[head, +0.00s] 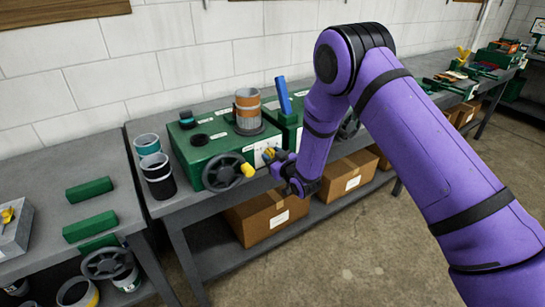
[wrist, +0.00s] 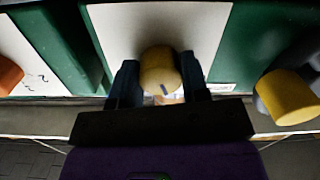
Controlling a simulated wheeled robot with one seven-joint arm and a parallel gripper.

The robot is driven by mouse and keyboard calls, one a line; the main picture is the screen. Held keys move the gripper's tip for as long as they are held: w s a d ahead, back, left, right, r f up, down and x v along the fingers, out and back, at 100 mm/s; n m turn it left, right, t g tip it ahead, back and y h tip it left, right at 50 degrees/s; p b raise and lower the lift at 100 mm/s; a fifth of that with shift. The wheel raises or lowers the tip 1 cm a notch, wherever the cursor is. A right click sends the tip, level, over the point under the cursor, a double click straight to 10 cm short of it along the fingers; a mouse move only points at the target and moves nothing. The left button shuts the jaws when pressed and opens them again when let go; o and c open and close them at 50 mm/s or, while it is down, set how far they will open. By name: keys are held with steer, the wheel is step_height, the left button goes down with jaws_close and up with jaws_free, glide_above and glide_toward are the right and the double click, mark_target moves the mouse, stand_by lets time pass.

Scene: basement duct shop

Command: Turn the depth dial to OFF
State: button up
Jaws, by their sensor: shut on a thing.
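The depth dial is a round yellow knob (wrist: 158,68) on a white panel (wrist: 120,25) of a green machine (head: 205,140). In the wrist view it sits between the two dark fingers of my gripper (wrist: 160,82), which is shut on it. A short dark mark shows on the knob's near edge. The panel's lettering, including any OFF label, is not readable. In the head view my gripper (head: 271,156) is at the machine's front panel, and its fingers partly hide the dial.
A dark handwheel (head: 226,172) with a yellow handle (head: 248,170) is close beside my gripper; the handle also shows in the wrist view (wrist: 287,97). A neighbouring white panel has an orange knob (wrist: 8,75). Cups (head: 158,174) stand at the bench's left end.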

steer(key=n, duration=0.4)
steer(key=shift+h, duration=0.3)
steer(key=shift+n, duration=1.7)
steer(key=shift+t, duration=0.3)
steer(key=o, duration=0.9)
steer(key=v, duration=1.1)
steer(key=shift+w, duration=0.1)
